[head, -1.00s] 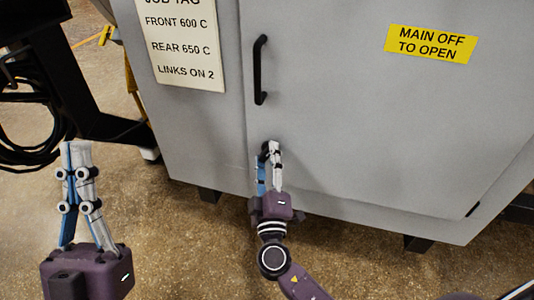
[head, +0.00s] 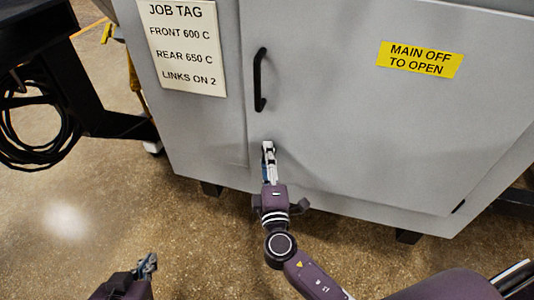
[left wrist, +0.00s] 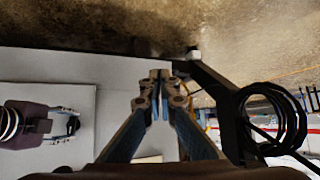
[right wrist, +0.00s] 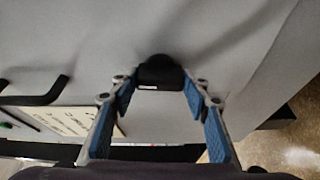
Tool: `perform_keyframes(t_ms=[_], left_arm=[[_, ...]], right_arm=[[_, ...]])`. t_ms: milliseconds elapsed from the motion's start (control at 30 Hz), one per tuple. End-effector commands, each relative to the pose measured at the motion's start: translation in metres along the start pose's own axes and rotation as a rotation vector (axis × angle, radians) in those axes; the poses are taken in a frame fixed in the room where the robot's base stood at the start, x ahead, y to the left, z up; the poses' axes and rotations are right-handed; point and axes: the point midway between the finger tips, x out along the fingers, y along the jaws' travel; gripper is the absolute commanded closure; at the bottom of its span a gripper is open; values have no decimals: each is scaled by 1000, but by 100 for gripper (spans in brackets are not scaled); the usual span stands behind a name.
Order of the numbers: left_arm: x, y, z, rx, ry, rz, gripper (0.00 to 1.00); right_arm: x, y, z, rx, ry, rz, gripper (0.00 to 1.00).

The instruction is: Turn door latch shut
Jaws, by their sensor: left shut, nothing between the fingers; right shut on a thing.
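The grey cabinet door (head: 340,130) is closed against its frame as far as I can see. My right gripper (head: 268,149) is at the door's lower left, below the black handle. In the right wrist view the black door latch (right wrist: 160,73) sits between the fingertips (right wrist: 158,84), and the gripper is shut on it. In the head view the gripper mostly hides the latch. My left gripper (head: 148,263) is shut and empty, low at the left and away from the door. Its fingertips (left wrist: 160,76) meet in the left wrist view.
The black bar handle (head: 260,80) stands above the latch. A job tag sign (head: 183,48) and a yellow sign (head: 420,59) are on the cabinet. A black frame with coiled cable (head: 35,130) stands at the left. The floor (head: 70,220) in front is clear.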

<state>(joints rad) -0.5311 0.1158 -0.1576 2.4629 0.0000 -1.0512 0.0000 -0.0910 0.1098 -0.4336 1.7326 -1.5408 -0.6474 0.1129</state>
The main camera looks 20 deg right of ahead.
Motion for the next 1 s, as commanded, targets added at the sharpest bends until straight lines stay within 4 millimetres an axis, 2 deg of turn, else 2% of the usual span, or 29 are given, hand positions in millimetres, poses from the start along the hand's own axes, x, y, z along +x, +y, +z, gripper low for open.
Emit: perform_keyframes(t_ms=[100, 200, 400, 500, 600, 1000], left_arm=[[-13, -4, 38, -3, -169, -9, 100], [-25, -8, 67, -6, -290, -16, 100], [-48, -12, 108, -12, -471, -25, 100], [-57, -13, 120, -14, -528, -27, 100], [-61, -13, 124, -15, -546, -28, 100], [-63, -13, 127, -15, -562, -29, 100]], right_arm=[[0, 2, 0, -36, 0, -17, 81], [0, 2, 0, -60, 0, -27, 81], [0, 1, 0, -97, -1, -42, 81], [0, 1, 0, -110, -1, -47, 81], [0, 0, 0, -118, -1, -50, 81], [0, 0, 0, -124, -1, -52, 81]])
